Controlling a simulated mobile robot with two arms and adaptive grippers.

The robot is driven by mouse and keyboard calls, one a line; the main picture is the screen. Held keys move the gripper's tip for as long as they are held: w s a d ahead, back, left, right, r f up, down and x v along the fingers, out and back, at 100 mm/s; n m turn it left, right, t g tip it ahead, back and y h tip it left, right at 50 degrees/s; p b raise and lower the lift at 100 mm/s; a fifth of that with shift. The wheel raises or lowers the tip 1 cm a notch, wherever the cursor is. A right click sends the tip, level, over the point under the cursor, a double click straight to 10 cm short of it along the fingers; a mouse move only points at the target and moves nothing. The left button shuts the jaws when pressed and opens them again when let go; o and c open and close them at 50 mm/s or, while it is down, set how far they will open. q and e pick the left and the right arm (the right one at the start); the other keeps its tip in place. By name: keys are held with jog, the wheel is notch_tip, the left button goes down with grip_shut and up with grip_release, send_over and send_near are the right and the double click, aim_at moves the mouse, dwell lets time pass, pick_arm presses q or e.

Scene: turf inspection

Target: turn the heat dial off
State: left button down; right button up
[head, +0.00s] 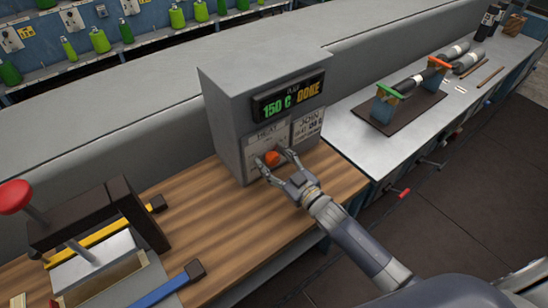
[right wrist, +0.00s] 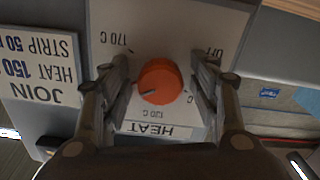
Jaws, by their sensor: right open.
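The heat dial (head: 272,158) is a round orange knob on the front of a grey box (head: 225,125). In the right wrist view the dial (right wrist: 160,82) shows upside down on a white plate marked HEAT, 170 C and OFF. Its dark pointer line points to the lower left of that picture, away from the OFF mark at upper right. My right gripper (head: 270,160) is open, with one finger on each side of the dial; in the right wrist view gaps show between the fingers (right wrist: 162,85) and the knob. Other scale marks are partly hidden by the fingers. My left gripper is not in view.
The box's display (head: 288,95) reads 150 C DONE. A label (head: 308,124) about joining sits beside the dial plate. A press with a red knob (head: 14,197) stands at left on the wooden bench (head: 225,225). A brown board (head: 400,112) with clamps lies on the right bench.

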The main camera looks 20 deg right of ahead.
jog(key=shift+s, duration=0.1)
jog(key=c, duration=1.1)
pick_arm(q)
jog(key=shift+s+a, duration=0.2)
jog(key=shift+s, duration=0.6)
